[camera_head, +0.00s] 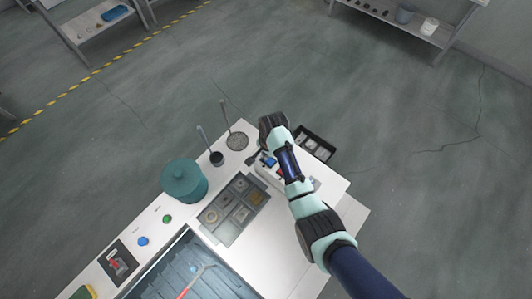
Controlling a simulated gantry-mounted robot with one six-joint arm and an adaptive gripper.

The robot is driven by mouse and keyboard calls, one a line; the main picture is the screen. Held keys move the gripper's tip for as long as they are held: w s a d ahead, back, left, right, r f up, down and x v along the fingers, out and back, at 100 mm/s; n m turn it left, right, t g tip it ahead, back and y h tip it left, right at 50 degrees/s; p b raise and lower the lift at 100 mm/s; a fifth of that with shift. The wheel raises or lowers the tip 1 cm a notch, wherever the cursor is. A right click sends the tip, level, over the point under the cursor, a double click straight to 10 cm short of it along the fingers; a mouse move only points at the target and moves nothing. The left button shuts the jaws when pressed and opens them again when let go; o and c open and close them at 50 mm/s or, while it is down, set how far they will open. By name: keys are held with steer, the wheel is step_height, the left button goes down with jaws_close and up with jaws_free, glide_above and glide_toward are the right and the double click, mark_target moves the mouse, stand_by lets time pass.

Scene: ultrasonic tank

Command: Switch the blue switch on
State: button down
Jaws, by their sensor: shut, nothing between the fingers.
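A small blue part (269,161), which looks like the blue switch, sits on a light box at the right part of the white bench top. My arm partly covers that box, and I cannot tell the switch's position. My gripper (252,160) shows as a small dark shape just left of the blue part, below my wrist. It is shut and empty. I cannot tell whether it touches the box. A round blue button (143,241) and a green button (167,219) are farther left on the bench.
A teal lidded pot (184,181) stands on the bench, left of a grey compartment tray (250,189) of small parts. Two thin upright rods stand behind. A water-filled tank (190,262) is at the front. A dark bin (316,142) lies beyond the right edge.

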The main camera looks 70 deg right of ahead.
steer(key=shift+w+f, duration=0.15)
steer(key=shift+f, duration=0.1)
steer(key=shift+r, duration=0.1)
steer(key=shift+s+a+r+p, duration=0.2)
steer(key=shift+s+p, duration=0.4)
steer(key=shift+p, duration=0.3)
steer(key=shift+s, duration=0.2)
